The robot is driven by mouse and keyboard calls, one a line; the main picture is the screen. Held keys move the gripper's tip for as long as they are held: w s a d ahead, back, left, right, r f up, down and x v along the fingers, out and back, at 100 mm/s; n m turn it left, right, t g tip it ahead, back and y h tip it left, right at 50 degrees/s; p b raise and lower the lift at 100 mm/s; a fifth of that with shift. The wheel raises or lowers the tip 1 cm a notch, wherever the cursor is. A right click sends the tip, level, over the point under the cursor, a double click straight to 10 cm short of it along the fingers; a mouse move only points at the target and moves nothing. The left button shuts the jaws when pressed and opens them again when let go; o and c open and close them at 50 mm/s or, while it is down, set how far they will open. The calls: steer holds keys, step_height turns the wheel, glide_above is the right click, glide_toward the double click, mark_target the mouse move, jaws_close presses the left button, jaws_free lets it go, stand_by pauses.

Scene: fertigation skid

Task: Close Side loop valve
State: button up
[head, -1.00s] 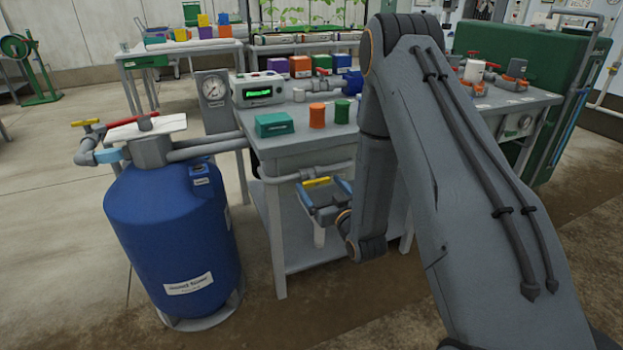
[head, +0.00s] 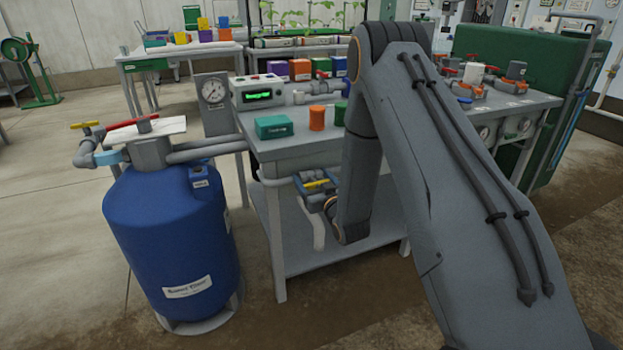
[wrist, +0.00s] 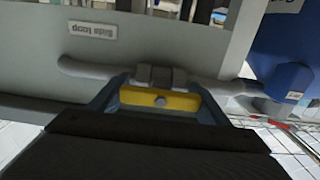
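The Side loop valve has a yellow lever handle (head: 317,184) on the grey pipe below the front edge of the bench. In the wrist view the yellow handle (wrist: 158,100) lies lengthwise along the pipe, under an upside-down "Side loop" label (wrist: 93,30). My gripper (head: 317,180) is at the valve. In the wrist view my gripper (wrist: 157,88) is open, with one blue-grey finger beyond each end of the handle. The handle sits between the fingers; I cannot tell whether they touch it. The grey valve body (wrist: 160,75) is just beyond the handle.
A blue tank (head: 172,240) stands left of the bench (head: 300,150), with a red-handled valve (head: 130,120) on its top piping. A teal box (head: 275,126), an orange cylinder (head: 317,117) and a controller (head: 258,93) sit on the bench. Floor in front is clear.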

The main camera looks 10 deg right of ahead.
steer(key=c, duration=0.4)
steer(key=shift+m, duration=0.3)
steer(key=m+p, duration=0.1)
steer(key=m, duration=0.2)
steer(key=shift+d, duration=0.1)
steer(key=m+p, duration=0.1)
steer(key=m, duration=0.3)
steer(key=shift+m, duration=0.4)
steer(key=m+p, duration=0.1)
steer(key=m, duration=0.4)
steer(key=shift+d+f, duration=0.1)
steer(key=shift+d, duration=0.05)
steer(key=shift+f+m+p, duration=0.1)
steer(key=shift+m+p, duration=0.35)
steer(key=shift+m, duration=1.95)
